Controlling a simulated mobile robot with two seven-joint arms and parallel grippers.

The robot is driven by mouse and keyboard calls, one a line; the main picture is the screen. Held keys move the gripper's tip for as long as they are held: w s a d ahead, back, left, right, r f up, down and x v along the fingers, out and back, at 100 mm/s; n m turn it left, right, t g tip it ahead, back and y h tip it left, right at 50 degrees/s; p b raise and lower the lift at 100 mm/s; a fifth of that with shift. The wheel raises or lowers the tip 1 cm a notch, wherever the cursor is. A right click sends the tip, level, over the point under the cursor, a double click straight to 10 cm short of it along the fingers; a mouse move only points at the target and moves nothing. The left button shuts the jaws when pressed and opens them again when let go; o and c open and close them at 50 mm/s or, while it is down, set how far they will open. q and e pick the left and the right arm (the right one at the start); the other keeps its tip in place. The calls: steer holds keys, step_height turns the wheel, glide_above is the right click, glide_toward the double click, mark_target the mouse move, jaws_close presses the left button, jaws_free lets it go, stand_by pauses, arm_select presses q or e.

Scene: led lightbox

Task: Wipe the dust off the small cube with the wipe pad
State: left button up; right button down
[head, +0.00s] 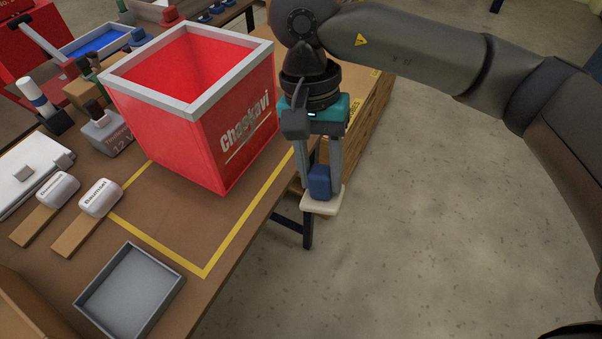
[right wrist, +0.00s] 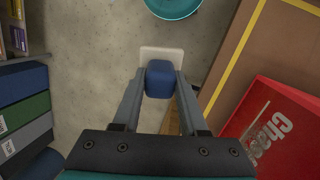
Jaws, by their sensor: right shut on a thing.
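The wipe pad has a blue grip block (head: 319,182) and a flat off-white pad (head: 322,204). My right gripper (head: 321,178) points down and is shut on the blue block. It holds the pad in the air, just right of the table edge. In the right wrist view the blue block (right wrist: 160,79) sits between the fingertips (right wrist: 160,88), with the white pad (right wrist: 162,53) beyond it. The only large cube-like thing is a red open-topped box (head: 165,140) with a grey rim, left of the gripper. A pale streak shows beneath its lettering. My left gripper is out of view.
The brown table (head: 225,240) has a yellow taped outline around the box. A grey tray (head: 130,290) lies in front. Two white labelled blocks (head: 100,198) and a white case (head: 30,170) stand at left. A wooden crate (head: 365,110) stands behind the gripper. Floor is open at right.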

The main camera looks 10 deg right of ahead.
mark_target(301, 201)
steer(key=a+m, duration=0.1)
steer(key=a+f+m+g+b, duration=0.1)
steer(key=a+m, duration=0.1)
steer(key=shift+s+a+f+g, duration=0.1)
steer(key=shift+s+f+g, duration=0.15)
steer(key=shift+g, duration=0.15)
steer(key=a+f+m+y+b, duration=0.2)
steer(key=a+m+y+b, duration=0.45)
steer(key=m+y, duration=0.8)
steer(key=w+d+f+m+t+y+b, duration=0.1)
steer(key=w+d+m+t+b, duration=0.5)
steer(key=m+t, duration=0.75)
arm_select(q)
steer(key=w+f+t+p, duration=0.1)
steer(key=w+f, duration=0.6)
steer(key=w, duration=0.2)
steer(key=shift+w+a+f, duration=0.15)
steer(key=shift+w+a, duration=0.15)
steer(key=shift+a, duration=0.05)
arm_select(e)
steer(key=shift+n+t, duration=0.6)
steer(key=shift+t, duration=0.05)
steer(key=shift+x, duration=2.25)
